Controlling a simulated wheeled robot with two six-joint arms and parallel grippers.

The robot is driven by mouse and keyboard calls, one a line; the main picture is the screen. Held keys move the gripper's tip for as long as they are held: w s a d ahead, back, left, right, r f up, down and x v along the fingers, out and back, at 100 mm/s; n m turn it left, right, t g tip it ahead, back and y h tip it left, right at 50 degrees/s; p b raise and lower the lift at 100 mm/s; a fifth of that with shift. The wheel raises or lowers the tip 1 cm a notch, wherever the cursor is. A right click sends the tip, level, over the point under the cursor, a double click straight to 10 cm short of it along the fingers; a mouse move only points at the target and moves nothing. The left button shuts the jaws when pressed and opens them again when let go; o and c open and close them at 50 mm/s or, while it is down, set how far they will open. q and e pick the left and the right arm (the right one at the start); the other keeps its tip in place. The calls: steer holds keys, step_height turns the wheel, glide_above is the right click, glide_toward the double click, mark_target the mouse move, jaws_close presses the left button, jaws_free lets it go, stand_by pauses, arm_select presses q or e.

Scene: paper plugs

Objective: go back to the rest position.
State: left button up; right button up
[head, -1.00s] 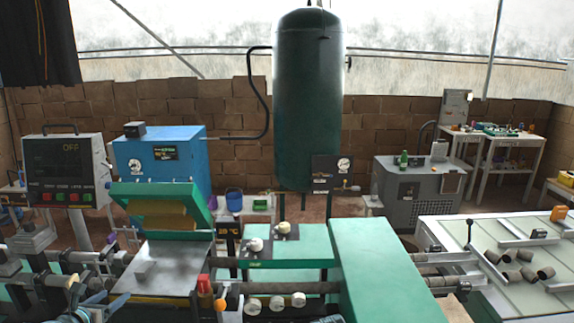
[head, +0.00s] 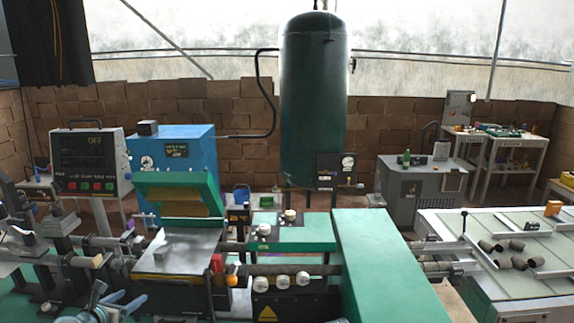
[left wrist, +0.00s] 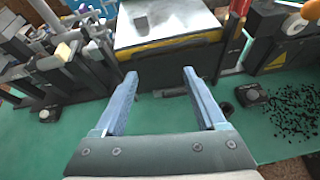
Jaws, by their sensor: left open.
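My left gripper (head: 128,300) shows at the bottom left of the head view, low in front of the green machine. In the left wrist view its two blue fingers (left wrist: 160,76) stand wide apart with nothing between them. They point toward the front of a metal plate (left wrist: 170,22) with a yellow-edged front. The same plate shows in the head view (head: 178,250), with a small grey block (head: 163,254) on it. The fingers look apart from the plate. I do not make out my right gripper in either view.
A control panel (head: 88,163) and a blue cabinet (head: 172,155) stand behind the machine. A green block (head: 385,262) is right of centre. A pale table (head: 495,232) holds several brown paper plugs. Dark bits (left wrist: 285,108) lie on the green surface right of my fingers.

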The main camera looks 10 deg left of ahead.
arm_select(q)
steer(key=w+d+f+m+g+h, duration=0.1)
steer(key=d+f+m+g+h, duration=0.2)
steer(key=d+m, duration=0.8)
steer(key=w+d+f+m+g+h, duration=0.1)
steer(key=d+f+m+g+h, duration=0.3)
steer(key=d, duration=1.1)
steer(key=s+d+f+m+g+y, duration=0.2)
steer(key=s+d+m, duration=0.4)
steer(key=d+m, duration=0.3)
steer(key=s+d+f+m+g+y, duration=0.3)
steer(key=s+d+m, duration=0.4)
steer(key=m, duration=0.8)
steer(key=d+g+y, duration=0.1)
steer(key=d+y, duration=0.1)
steer(key=shift+s+d+f+y, duration=0.25)
steer(key=shift+f+y, duration=0.05)
steer(key=shift+y, duration=0.1)
